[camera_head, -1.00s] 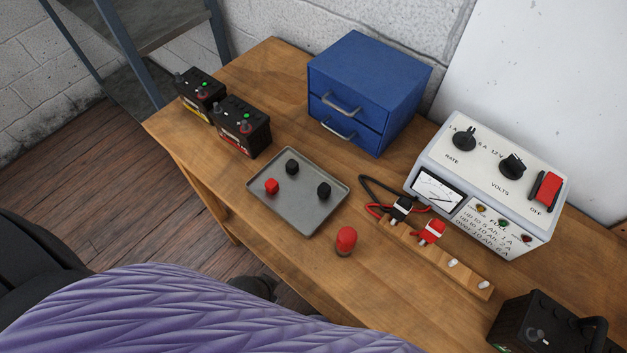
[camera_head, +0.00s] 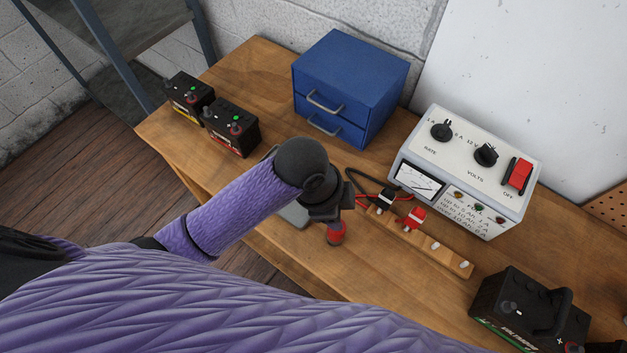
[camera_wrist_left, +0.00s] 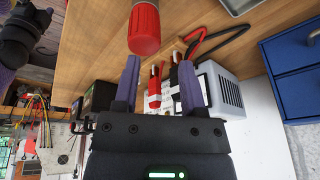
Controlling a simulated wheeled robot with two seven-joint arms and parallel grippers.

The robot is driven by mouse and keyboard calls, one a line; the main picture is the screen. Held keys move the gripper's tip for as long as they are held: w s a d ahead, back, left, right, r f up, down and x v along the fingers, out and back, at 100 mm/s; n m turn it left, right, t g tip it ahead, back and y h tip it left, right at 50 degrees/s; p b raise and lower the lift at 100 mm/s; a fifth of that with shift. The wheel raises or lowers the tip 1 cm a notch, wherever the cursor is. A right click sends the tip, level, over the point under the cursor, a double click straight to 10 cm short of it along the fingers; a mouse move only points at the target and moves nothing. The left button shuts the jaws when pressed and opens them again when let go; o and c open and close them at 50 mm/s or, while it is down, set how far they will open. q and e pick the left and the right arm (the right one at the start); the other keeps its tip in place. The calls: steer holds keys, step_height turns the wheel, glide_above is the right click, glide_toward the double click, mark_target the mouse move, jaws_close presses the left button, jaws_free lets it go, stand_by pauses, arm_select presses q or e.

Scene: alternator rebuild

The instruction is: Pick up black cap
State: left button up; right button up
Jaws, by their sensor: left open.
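No black cap shows at this moment; my left arm covers most of the grey tray (camera_head: 294,216), leaving only slivers of its edge visible. A corner of the tray is also at the top of the left wrist view (camera_wrist_left: 238,6). My left gripper (camera_head: 338,216) hangs over the bench beside the tray, just above a red-topped cylinder (camera_head: 336,236). In the left wrist view the gripper (camera_wrist_left: 159,64) is open and empty, its purple fingers apart. The red cylinder (camera_wrist_left: 144,28) shows just beyond the fingertips. My right gripper is not in view.
Red and black clamps (camera_head: 414,220) sit on a wooden rail (camera_head: 446,258) by the white charger (camera_head: 470,170). A blue drawer cabinet (camera_head: 350,85) stands behind the tray. Two small batteries (camera_head: 232,128) are at the left end, a larger black battery (camera_head: 530,310) at the right.

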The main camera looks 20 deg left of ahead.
arm_select(q)
steer(key=w+a+r+m+g+y, duration=0.2)
steer(key=w+a+m+y, duration=0.1)
steer(key=w+a+m, duration=0.4)
steer(key=f+b, duration=0.1)
steer(key=f, duration=0.2)
steer(key=w+f+b, duration=0.1)
steer(key=f, duration=0.2)
steer(key=f+b, duration=0.1)
steer(key=f, duration=0.3)
steer(key=shift+w+d, duration=0.15)
steer(key=shift+d, duration=0.2)
steer(key=shift+r, duration=0.15)
steer(key=c, duration=0.6)
